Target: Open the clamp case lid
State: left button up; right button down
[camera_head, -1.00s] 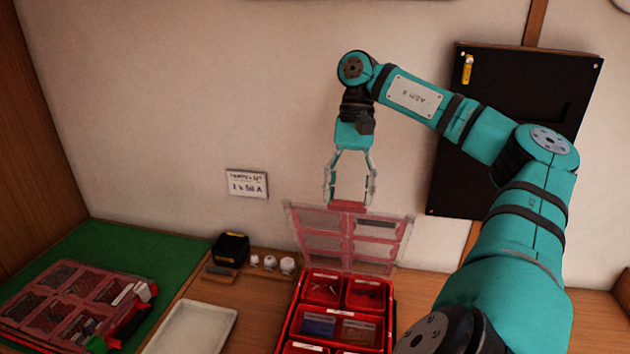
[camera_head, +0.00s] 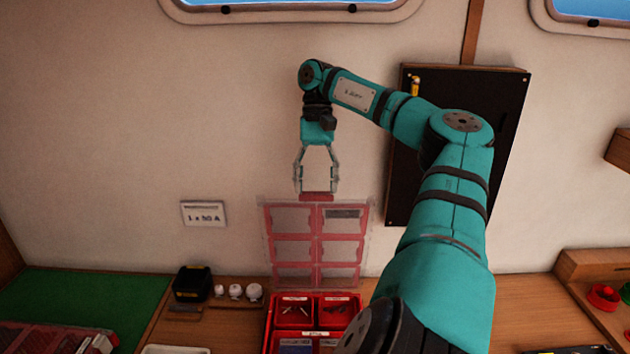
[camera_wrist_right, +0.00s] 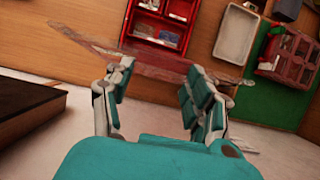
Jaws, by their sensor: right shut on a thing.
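The clamp case (camera_head: 268,325) is a red compartment box at the bottom middle of the head view, cut off by the edge. Its clear lid with red ribs (camera_head: 318,240) stands raised, about upright, at the back of the case. My right gripper (camera_head: 317,192) is above it, shut on the red tab at the lid's top edge. The wrist view shows the lid (camera_wrist_right: 160,62) between my right fingers, with the open case (camera_wrist_right: 150,35) beyond it. My left gripper is not in view.
A second red case (camera_head: 45,338) with a clear lid lies on the green mat (camera_head: 100,290) at left. A black box (camera_head: 192,283), small white items (camera_head: 236,291) and a pale tray (camera_head: 175,350) are left of the case. A black panel (camera_head: 455,140) hangs on the wall.

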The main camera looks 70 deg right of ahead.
jog(key=c, duration=0.7)
grip_release()
jog(key=shift+d+f, duration=0.15)
jog(key=shift+f, duration=0.55)
jog(key=shift+o, duration=1.3)
jog(key=shift+w+d+f, duration=0.1)
jog(key=shift+w+d, duration=0.05)
jog(key=shift+d, duration=0.05)
jog(key=shift+o, duration=0.2)
jog(key=shift+w+d+f, duration=0.2)
jog(key=shift+d, duration=0.25)
notch_tip(320, 180, up, 11)
jog(key=shift+s+a+f, duration=0.15)
jog(key=shift+s, duration=0.1)
